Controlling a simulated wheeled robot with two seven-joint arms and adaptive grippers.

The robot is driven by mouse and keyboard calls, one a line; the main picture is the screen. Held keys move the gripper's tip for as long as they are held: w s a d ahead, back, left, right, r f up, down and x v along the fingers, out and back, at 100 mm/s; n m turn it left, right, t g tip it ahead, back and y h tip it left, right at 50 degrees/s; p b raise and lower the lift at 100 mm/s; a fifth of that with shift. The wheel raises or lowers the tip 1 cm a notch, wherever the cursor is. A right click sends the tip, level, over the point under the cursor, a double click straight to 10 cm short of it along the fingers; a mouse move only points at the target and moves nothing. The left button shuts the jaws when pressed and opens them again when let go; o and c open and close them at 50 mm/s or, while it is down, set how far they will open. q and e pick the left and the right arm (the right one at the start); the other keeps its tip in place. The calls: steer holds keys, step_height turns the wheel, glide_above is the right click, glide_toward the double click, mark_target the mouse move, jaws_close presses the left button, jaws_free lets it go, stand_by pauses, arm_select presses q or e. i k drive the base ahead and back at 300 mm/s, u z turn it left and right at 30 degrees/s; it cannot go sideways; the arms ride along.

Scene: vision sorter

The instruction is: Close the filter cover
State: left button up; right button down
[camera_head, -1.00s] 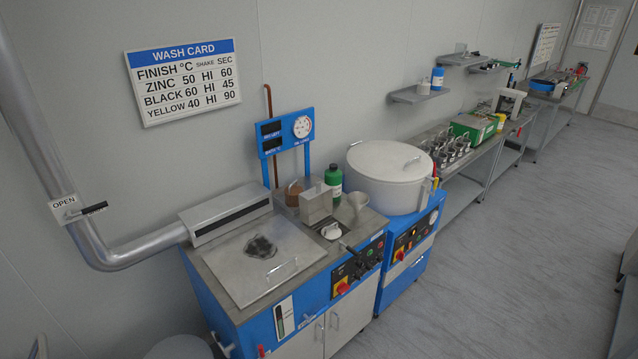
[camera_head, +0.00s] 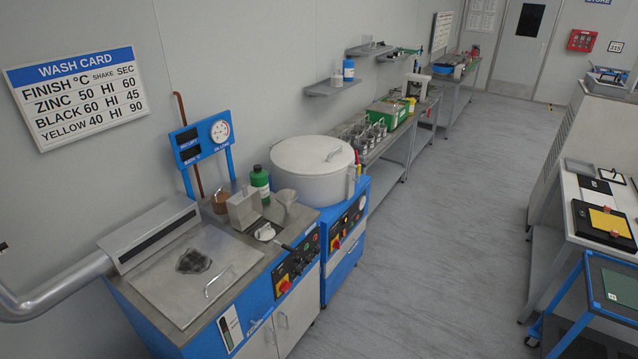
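No part is labelled as the filter cover, and I cannot tell which one it is. The blue wash unit at the left has a steel lid (camera_head: 195,272) lying flat on its top, with a wire handle and a dark patch. Beside the lid stand an upright grey metal box (camera_head: 244,209), a small white rounded part (camera_head: 265,232) and a pale funnel-like cup (camera_head: 285,199). These are too small to tell whether any is an open cover. Neither of my grippers is in view.
A large round drum (camera_head: 312,170) with a closed lid stands right of the wash unit. A metal duct (camera_head: 62,292) runs in at the left. A blue cart (camera_head: 606,285) and a bench with a yellow-topped tray (camera_head: 608,222) stand at the right. The grey floor (camera_head: 440,220) between is clear.

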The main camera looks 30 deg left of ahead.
mark_target(245, 206)
steer(key=z, duration=0.4)
steer(key=i, duration=1.5)
steer(key=u, duration=2.35)
